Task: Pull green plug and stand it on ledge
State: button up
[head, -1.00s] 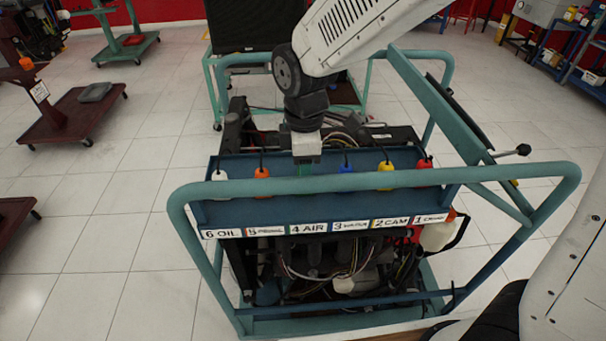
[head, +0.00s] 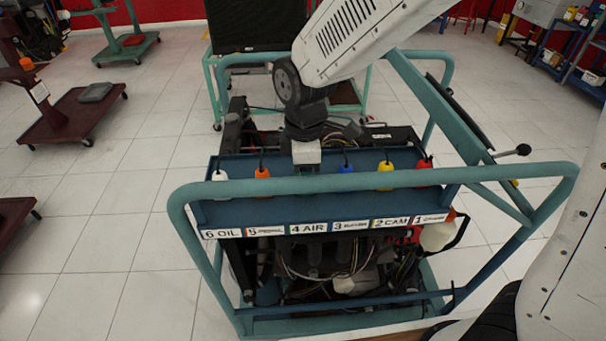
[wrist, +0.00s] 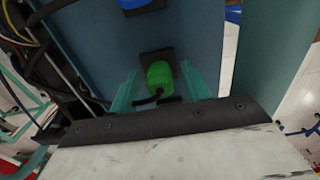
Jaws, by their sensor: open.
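The green plug (wrist: 160,76) sits at a dark socket plate on the blue panel (wrist: 196,35) in the wrist view, with a black cable curving from its near end. My gripper (wrist: 158,72) is open, its two teal fingers on either side of the plug, with visible gaps. In the head view my gripper (head: 306,166) is over the fourth position from the right, above the "4 AIR" label (head: 308,228), and hides the green plug there. The blue ledge (head: 270,212) runs along the panel above the labels.
White (head: 219,176), orange (head: 262,173), blue (head: 346,168), yellow (head: 385,167) and red (head: 424,164) plugs stand in the same row, with cables rising. The blue one (wrist: 135,5) shows in the wrist view. A teal frame rail (head: 480,174) crosses in front.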

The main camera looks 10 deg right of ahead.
grip_shut()
jog(key=shift+r, duration=3.05)
